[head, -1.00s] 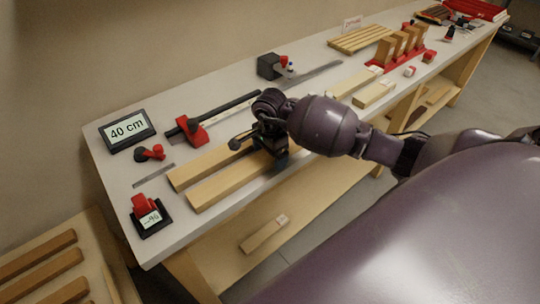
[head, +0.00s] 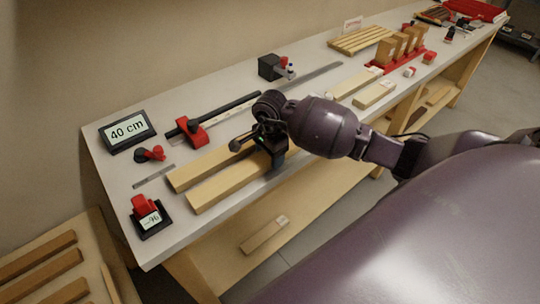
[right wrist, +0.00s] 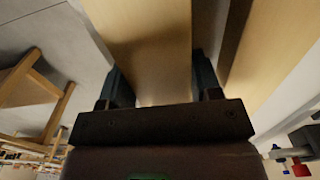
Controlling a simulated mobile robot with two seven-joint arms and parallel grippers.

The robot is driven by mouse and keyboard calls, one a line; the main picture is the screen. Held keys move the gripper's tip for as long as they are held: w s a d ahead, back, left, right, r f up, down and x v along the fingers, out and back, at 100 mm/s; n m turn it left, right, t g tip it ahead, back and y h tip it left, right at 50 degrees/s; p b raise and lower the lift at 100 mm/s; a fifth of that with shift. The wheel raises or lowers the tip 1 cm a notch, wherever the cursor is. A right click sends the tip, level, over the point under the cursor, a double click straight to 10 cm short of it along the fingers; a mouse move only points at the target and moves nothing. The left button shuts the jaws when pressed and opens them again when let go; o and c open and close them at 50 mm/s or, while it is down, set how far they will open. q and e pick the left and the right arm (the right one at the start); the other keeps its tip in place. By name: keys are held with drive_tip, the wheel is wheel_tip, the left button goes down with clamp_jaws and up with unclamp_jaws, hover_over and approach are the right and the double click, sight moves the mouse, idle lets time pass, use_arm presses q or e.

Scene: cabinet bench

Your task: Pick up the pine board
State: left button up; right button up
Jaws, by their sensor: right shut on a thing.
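Two long pale wooden boards lie side by side near the front edge of the bench in the head view. The front one, taken as the pine board (head: 228,186), runs from the left into my right gripper (head: 276,152). In the right wrist view that board (right wrist: 146,40) lies between the two fingers of my right gripper (right wrist: 160,84), which is shut on it. The board's far end is hidden behind my arm. I cannot tell whether it touches the bench. The rear board (head: 205,166) lies just behind it. My left gripper is not in view.
A red clamp (head: 192,131) on a dark rail and a "40 cm" display (head: 127,131) stand behind the boards. A small red-and-black gauge (head: 149,216) is at the bench's front left corner.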

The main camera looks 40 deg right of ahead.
wheel_tip(320, 180, up, 20)
idle(0.5)
drive_tip(key=s+a+f+n, duration=0.3)
drive_tip(key=a+f+n, duration=0.5)
drive_tip(key=n, duration=0.9)
drive_tip(key=a, duration=0.3)
drive_tip(key=shift+s+a, duration=0.2)
drive_tip(key=shift+a, duration=0.2)
drive_tip(key=shift+f, duration=0.15)
